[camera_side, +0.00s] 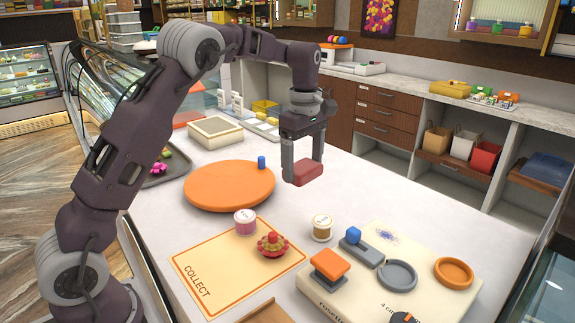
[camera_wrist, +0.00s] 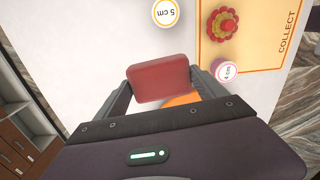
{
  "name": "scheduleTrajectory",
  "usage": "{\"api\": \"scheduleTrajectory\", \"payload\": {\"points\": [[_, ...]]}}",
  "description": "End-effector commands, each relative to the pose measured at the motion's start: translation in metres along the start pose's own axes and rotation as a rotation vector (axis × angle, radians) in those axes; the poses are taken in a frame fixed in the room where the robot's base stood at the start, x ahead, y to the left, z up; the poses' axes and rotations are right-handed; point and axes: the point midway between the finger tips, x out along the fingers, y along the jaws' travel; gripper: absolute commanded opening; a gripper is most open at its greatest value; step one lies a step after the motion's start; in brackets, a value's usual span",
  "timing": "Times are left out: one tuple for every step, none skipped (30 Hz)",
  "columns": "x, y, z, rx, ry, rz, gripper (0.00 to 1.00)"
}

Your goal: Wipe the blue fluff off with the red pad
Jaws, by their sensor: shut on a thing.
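My gripper (camera_side: 303,172) is shut on the red pad (camera_side: 307,173), a block held above the white counter, right of the orange round board. In the wrist view the red pad (camera_wrist: 158,80) sits between the two fingers. A small blue-violet fuzzy patch (camera_side: 387,236), which looks like the blue fluff, lies on the back part of the cream panel (camera_side: 432,248) at the lower right. The pad is up and to the left of this patch in the side view, well apart from it. The fluff does not show in the wrist view.
The panel bears an orange-topped block (camera_side: 330,264), a blue-knobbed grey block (camera_side: 354,236), a grey ring (camera_side: 397,276) and an orange ring (camera_side: 453,272). A gold-banded jar (camera_side: 322,227) stands nearby. The COLLECT mat (camera_side: 212,272) holds a pink jar (camera_side: 245,222) and a red-and-yellow sweet (camera_side: 271,245).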

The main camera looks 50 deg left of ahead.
Motion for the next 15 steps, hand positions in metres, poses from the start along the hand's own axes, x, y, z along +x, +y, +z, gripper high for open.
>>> {"api": "scheduleTrajectory", "payload": {"points": [[-0.002,0.012,0.02,-0.008,0.006,0.002,0.49],[-0.004,0.018,0.032,-0.016,0.007,0.003,0.49],[-0.006,0.024,0.05,-0.021,0.007,0.002,0.49],[-0.008,0.028,0.063,-0.019,0.008,0.002,0.49],[-0.01,0.031,0.077,-0.016,0.007,0.001,0.49],[-0.013,0.033,0.095,-0.006,0.007,0.002,0.49],[-0.014,0.034,0.109,0.003,0.007,0.001,0.49],[-0.015,0.034,0.122,0.014,0.007,0.0,0.49],[-0.016,0.033,0.138,0.029,0.006,0.0,0.49],[-0.017,0.032,0.148,0.04,0.005,0.0,0.49],[-0.018,0.03,0.157,0.05,0.005,0.0,0.49],[-0.018,0.028,0.167,0.062,0.003,-0.001,0.49],[-0.018,0.027,0.172,0.069,0.003,0.0,0.49],[-0.019,0.026,0.176,0.074,0.002,0.0,0.49],[-0.019,0.025,0.18,0.079,0.001,-0.001,0.49]]}}
